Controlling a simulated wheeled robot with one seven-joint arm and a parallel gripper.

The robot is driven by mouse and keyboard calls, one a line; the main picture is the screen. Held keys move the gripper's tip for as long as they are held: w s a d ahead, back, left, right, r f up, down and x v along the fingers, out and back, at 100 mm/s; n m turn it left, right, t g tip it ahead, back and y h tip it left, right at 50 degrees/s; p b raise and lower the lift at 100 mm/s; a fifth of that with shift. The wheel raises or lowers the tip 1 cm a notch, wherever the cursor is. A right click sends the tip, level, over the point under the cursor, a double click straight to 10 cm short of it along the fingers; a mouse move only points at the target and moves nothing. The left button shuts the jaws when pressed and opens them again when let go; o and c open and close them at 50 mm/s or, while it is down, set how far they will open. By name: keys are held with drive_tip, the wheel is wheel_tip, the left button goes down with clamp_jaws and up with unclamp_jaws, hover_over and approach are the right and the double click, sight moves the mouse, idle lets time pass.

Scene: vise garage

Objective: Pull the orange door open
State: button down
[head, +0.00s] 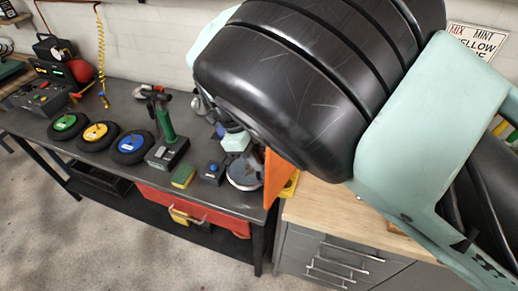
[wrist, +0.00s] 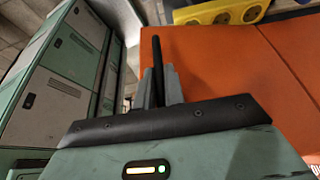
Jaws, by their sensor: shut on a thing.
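The orange door (wrist: 240,85) fills the right half of the wrist view as a flat panel. In the head view only a narrow orange strip of the door (head: 274,178) shows below my large dark arm. My gripper (wrist: 159,82) is in the middle of the wrist view, at the left side of the orange panel. Its grey fingers are shut on a thin black bar (wrist: 156,50), which looks like the door's handle. Where the bar joins the door is hidden. In the head view my arm covers most of the door.
A dark workbench (head: 110,165) with tools and colored discs stands left in the head view. A wooden-topped drawer cabinet (head: 335,215) is at the right. Green cabinets (wrist: 60,70) stand left in the wrist view. The concrete floor (head: 130,235) in front is clear.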

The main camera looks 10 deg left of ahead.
drive_tip(key=c, duration=1.5)
unclamp_jaws()
drive_tip(key=b+v, duration=0.4)
drive_tip(key=v, duration=1.3)
drive_tip(key=shift+r, duration=0.2)
